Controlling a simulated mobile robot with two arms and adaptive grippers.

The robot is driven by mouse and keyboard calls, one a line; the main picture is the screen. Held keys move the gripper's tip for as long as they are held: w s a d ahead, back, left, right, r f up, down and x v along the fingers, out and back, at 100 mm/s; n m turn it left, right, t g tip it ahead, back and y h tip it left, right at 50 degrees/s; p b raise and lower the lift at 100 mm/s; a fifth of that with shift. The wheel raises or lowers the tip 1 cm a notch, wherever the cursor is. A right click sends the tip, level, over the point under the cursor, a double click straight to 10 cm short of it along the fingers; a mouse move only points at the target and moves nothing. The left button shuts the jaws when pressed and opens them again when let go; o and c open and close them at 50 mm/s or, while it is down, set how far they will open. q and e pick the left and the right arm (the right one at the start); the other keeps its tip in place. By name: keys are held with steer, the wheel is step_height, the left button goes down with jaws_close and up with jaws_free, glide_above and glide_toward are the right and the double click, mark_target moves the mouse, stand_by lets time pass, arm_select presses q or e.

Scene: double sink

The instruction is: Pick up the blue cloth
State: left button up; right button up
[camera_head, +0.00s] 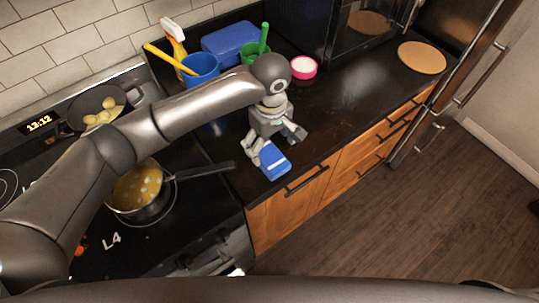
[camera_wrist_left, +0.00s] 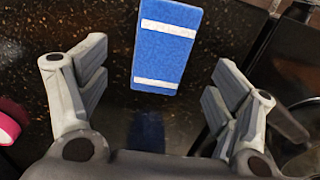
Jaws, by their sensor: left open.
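The blue cloth (camera_head: 274,160) is a small folded rectangle with white stripes, lying on the black counter near its front edge. In the left wrist view the cloth (camera_wrist_left: 165,45) shows at the top centre, between and ahead of the spread fingers. My left gripper (camera_head: 277,147) is open and points down over the counter right at the cloth, its fingers hiding part of it in the head view. The wrist view shows nothing between the fingers (camera_wrist_left: 160,85) close to the palm. My right gripper is not in view.
A pan (camera_head: 141,190) of yellow food is on the stove, its handle reaching toward the cloth. A blue cup (camera_head: 201,70), a green cup (camera_head: 250,56), a blue box (camera_head: 229,42) and a pink bowl (camera_head: 304,68) stand behind. The counter to the right is clear up to a round board (camera_head: 422,57).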

mark_target(269, 155)
arm_select(q)
steer(key=f, duration=0.1)
steer(key=f+p, duration=0.1)
steer(key=f, duration=0.2)
steer(key=shift+a+f+p, duration=0.2)
steer(key=shift+a+p, duration=0.1)
steer(key=shift+p, duration=0.05)
steer(key=shift+f, duration=0.25)
steer(key=shift+w+f, duration=0.15)
steer(key=shift+c, duration=1.4)
steer(key=c, duration=0.9)
steer(key=shift+d+r, duration=0.1)
steer(key=shift+r, duration=0.6)
steer(key=s+r, duration=0.1)
steer(key=r, duration=0.1)
steer(key=s+r+b, duration=0.1)
steer(key=s+r, duration=0.2)
steer(key=r, duration=0.1)
steer(key=shift+s+r+b, duration=0.2)
steer(key=shift+r+b, duration=0.15)
steer(key=shift+b, duration=0.05)
steer(key=s+r, duration=0.5)
steer(key=s, duration=0.4)
steer(key=shift+s, duration=0.4)
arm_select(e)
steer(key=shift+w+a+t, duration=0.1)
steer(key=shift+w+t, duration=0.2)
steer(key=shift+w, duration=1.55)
